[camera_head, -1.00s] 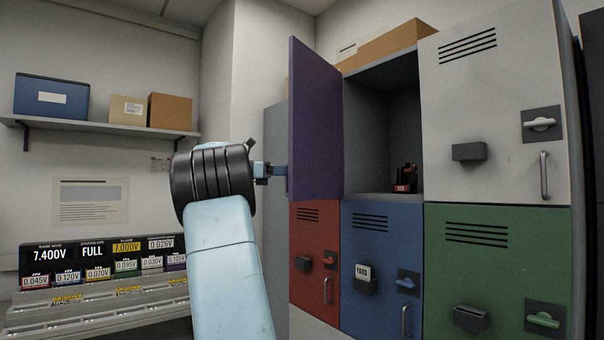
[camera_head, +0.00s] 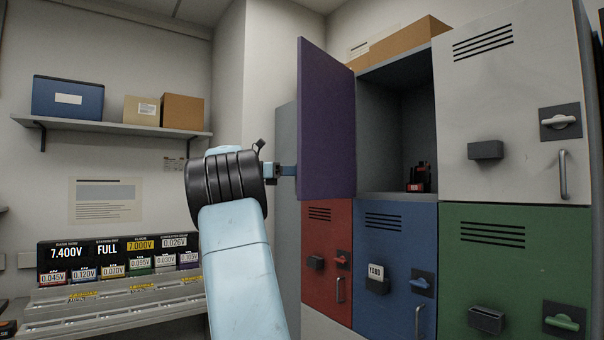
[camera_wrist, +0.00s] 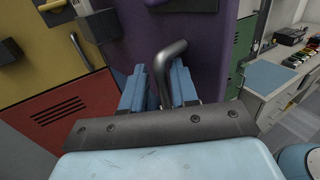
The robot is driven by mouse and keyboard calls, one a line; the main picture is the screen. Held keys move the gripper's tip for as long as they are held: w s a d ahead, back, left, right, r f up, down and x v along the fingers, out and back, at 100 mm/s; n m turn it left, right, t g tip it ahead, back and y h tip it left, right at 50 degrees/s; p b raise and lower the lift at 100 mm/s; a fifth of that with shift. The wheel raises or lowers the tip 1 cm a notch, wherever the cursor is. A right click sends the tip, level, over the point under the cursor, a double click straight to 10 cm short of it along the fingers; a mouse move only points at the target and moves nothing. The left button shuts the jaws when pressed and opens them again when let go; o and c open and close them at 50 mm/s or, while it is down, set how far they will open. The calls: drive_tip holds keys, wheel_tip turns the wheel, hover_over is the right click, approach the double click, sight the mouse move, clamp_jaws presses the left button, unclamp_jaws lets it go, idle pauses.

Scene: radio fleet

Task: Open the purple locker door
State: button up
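The purple locker door (camera_head: 326,120) stands swung wide open at the upper left of the locker bank in the head view. Its open compartment (camera_head: 395,125) shows a small black and red radio (camera_head: 417,177) on the floor. My gripper (camera_wrist: 160,88) is at the outer face of the door, at the left in the head view. In the wrist view its blue fingers sit on either side of the dark bar handle (camera_wrist: 172,50) and appear closed on it. The purple door face (camera_wrist: 215,50) fills the area behind the handle. The head view hides the handle.
Red (camera_head: 326,255), blue (camera_head: 380,230), green (camera_head: 495,245) and white (camera_head: 520,90) locker doors are shut. A charger bench (camera_head: 120,300) with displays stands at the left, under a shelf (camera_head: 110,127) with boxes. Cardboard boxes (camera_head: 410,38) lie on top of the lockers.

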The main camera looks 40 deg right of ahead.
drive_tip(key=v, duration=1.4)
drive_tip(key=shift+d, duration=0.1)
idle(0.3)
drive_tip(key=s+a+f+m+t+y, duration=0.1)
drive_tip(key=s+a+f+t+y, duration=0.35)
drive_tip(key=s+f+t, duration=0.5)
drive_tip(key=s+a+f+m+t+y, duration=0.3)
drive_tip(key=s+a+f+m+y, duration=0.2)
drive_tip(key=s+a+f, duration=0.6)
drive_tip(key=s+a+f+m+t+y, duration=0.3)
drive_tip(key=s+a+f+m+y, duration=0.2)
drive_tip(key=s+a+f, duration=0.6)
drive_tip(key=s+a, duration=0.1)
drive_tip(key=a, duration=0.5)
drive_tip(key=shift+s+a+f, duration=0.2)
drive_tip(key=shift+s+a, duration=0.05)
drive_tip(key=shift+s, duration=0.05)
